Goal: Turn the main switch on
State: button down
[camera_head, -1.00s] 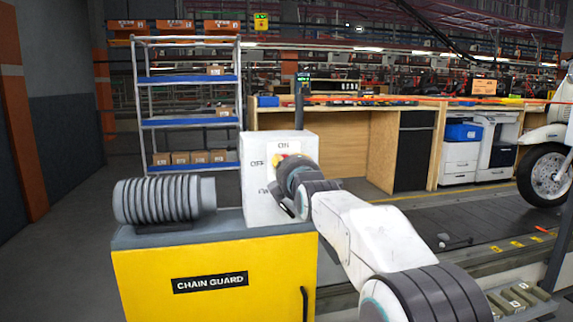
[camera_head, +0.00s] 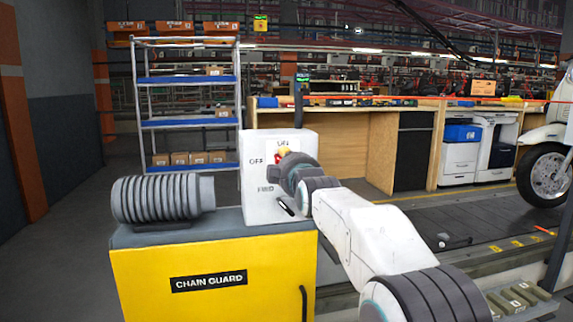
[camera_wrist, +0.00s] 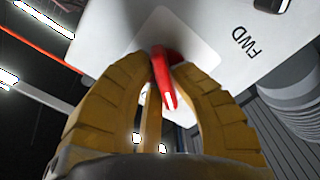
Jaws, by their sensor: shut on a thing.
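The main switch is a red handle (camera_wrist: 165,80) on the front of a white control box (camera_head: 255,205). The box carries the labels ON at the top, OFF at the left and FWD lower down. My gripper (camera_wrist: 163,66) has its two yellow fingers closed around the red handle, one on each side, close to the box face. In the head view the red handle (camera_head: 282,155) shows just under the ON label, partly hidden by my wrist. A white mark shows on the handle's end. I cannot tell exactly which label the handle points at.
The box stands on a yellow cabinet (camera_head: 215,285) marked CHAIN GUARD, with a ribbed grey motor (camera_head: 160,200) to its left. Shelving (camera_head: 190,123) and a wooden workbench (camera_head: 350,150) stand behind. The conveyor (camera_head: 465,225) runs at the right.

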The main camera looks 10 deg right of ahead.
jog(key=m, duration=0.5)
jog(key=shift+f+m+b, duration=0.1)
jog(key=shift+m+b, duration=0.2)
jog(key=m, duration=0.4)
jog(key=shift+f+m, duration=0.1)
jog(key=shift+m, duration=0.3)
jog(key=c, duration=1.1)
grip_release()
jog(key=s, duration=1.2)
